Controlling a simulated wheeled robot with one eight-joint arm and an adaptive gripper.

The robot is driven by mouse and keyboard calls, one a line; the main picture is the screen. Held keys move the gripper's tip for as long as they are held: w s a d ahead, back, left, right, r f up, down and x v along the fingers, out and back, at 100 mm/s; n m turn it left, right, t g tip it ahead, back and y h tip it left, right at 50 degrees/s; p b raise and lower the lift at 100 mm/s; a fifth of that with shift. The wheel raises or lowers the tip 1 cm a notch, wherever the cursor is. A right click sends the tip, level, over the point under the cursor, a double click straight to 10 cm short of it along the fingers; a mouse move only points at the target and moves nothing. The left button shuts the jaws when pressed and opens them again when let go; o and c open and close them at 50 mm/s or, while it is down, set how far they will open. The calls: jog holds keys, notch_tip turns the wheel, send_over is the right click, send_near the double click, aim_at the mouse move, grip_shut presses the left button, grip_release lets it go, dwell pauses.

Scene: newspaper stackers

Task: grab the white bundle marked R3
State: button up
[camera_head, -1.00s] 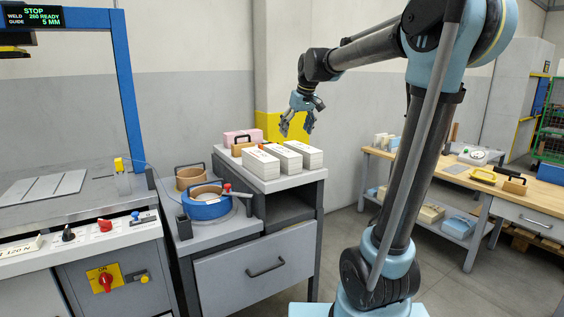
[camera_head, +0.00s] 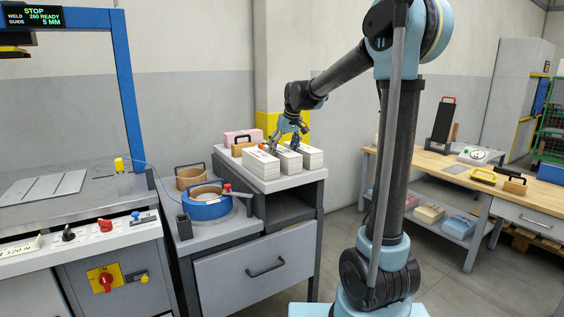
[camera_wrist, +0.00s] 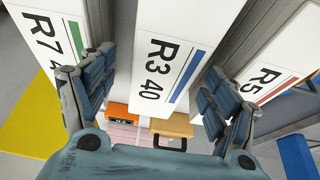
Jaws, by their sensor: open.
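The white bundle marked R3 (camera_wrist: 165,60) lies flat in the middle of a row of three, with "R3 40" and a blue stripe on top. In the head view it is the middle bundle (camera_head: 289,161), partly hidden by my fingers. My gripper (camera_head: 285,147) is over the row. In the wrist view my gripper (camera_wrist: 160,90) is open, with one finger on each side of R3, over the gaps to its neighbours. I cannot tell how deep the fingertips reach. Bundle R7 (camera_wrist: 50,40), green-striped, is on the left and bundle R5 (camera_wrist: 265,85), red-striped, on the right.
The bundles sit on a grey cabinet top (camera_head: 283,183). A pink bundle (camera_head: 240,136) and a wooden block with a black handle (camera_head: 242,148) are behind them. A blue tape roll (camera_head: 206,205) stands lower left. A wooden bench (camera_head: 431,165) is at the right.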

jog(key=shift+x, duration=3.05)
jog(key=shift+a+r, duration=0.1)
jog(key=shift+a, duration=0.05)
grip_shut()
